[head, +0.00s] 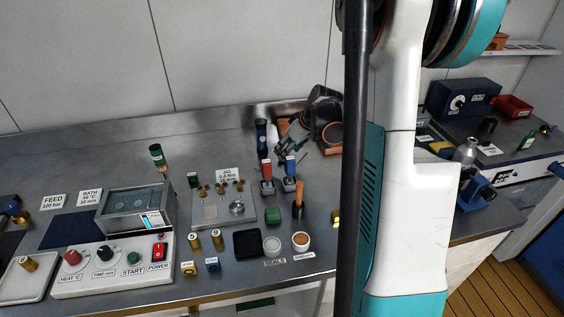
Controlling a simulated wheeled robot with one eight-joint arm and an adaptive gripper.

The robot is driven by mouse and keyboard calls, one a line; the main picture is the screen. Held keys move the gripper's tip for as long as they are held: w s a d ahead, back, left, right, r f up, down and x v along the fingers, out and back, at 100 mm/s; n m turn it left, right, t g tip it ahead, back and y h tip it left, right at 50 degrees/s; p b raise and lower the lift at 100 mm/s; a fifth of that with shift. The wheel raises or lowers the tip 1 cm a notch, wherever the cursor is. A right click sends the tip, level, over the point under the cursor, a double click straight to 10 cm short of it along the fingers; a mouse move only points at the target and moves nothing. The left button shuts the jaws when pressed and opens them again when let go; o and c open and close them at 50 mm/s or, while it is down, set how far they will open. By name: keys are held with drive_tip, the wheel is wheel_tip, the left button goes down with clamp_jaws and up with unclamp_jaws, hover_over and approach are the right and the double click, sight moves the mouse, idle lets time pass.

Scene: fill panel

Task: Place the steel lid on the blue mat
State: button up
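A dark blue mat (72,230) lies flat and bare on the steel bench at the left, behind the white control panel. The bath (140,222) is a grey box to its right. A flat grey cover with small round marks (136,199) appears to lie on the bath's top. I take it for the steel lid, but it is too small to be sure. A dark rounded shape (324,103) beside the black pole may be my gripper. Nothing touches the mat or the grey cover.
The white control panel (112,266) with knobs and buttons stands in front of the mat and bath. A pale tray (28,282) with a brass weight is at the left front. A steel plate (210,211) with small fittings stands right of the bath. My white arm blocks the right centre.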

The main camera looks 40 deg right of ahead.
drive_tip(key=b+x, duration=0.1)
drive_tip(key=x, duration=0.1)
drive_tip(key=b+x, duration=0.1)
drive_tip(key=x, duration=0.1)
drive_tip(key=shift+w+d+f, duration=0.2)
drive_tip(key=shift+w, duration=0.25)
drive_tip(key=shift+r, duration=0.1)
drive_tip(key=shift+c, duration=0.4)
clamp_jaws()
